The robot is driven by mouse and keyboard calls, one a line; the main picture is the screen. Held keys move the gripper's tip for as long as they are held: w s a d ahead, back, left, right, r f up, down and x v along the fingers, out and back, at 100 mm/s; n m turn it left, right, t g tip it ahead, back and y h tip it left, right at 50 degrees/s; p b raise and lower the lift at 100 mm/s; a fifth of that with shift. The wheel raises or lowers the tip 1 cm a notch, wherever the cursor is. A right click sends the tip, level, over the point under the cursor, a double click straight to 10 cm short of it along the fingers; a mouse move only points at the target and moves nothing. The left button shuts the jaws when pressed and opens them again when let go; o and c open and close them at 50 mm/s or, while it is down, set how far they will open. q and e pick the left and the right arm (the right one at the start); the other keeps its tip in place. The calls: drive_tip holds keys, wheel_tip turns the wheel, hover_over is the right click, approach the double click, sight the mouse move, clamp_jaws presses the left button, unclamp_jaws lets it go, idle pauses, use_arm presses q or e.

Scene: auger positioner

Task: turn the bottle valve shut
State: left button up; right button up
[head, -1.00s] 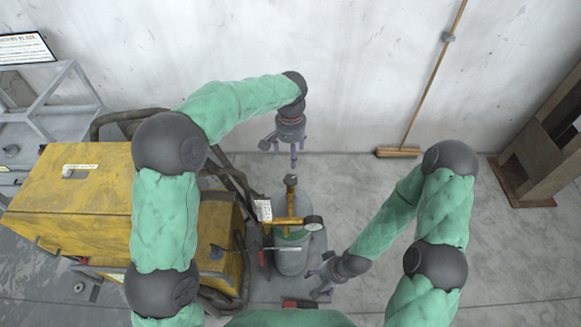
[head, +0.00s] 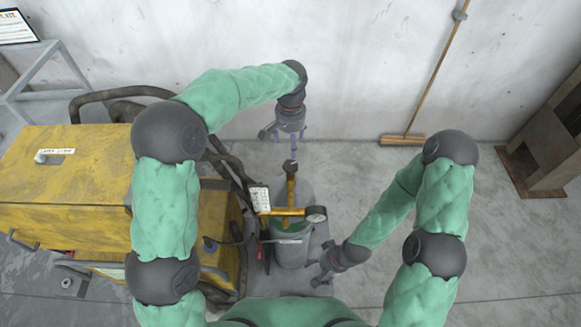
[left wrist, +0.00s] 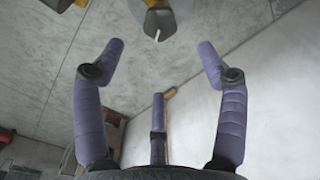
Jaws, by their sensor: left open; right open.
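A grey gas bottle (head: 292,252) with a green top stands below my arms beside the yellow machine. Yellow fittings (head: 288,211) with a round gauge (head: 316,214) sit on it. A dark valve knob (head: 290,166) is at the far end of the yellow fitting. In the left wrist view a dark slotted knob (left wrist: 160,22) shows at the top edge, beyond the fingertips. My left gripper (head: 284,142) is open and empty, just above and behind the knob, apparently apart from it. My right gripper (head: 318,272) is open, low beside the bottle on its right.
The yellow machine (head: 70,180) with dark hoses stands close on the left. A white tag (head: 260,198) hangs by the fittings. A broom (head: 402,140) leans on the back wall. A brown metal post (head: 545,150) stands far right. The floor between is clear.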

sight(291, 164)
use_arm(q)
wheel_tip(291, 164, down, 11)
drive_tip(key=shift+p, duration=0.45)
drive_tip(key=c, duration=1.1)
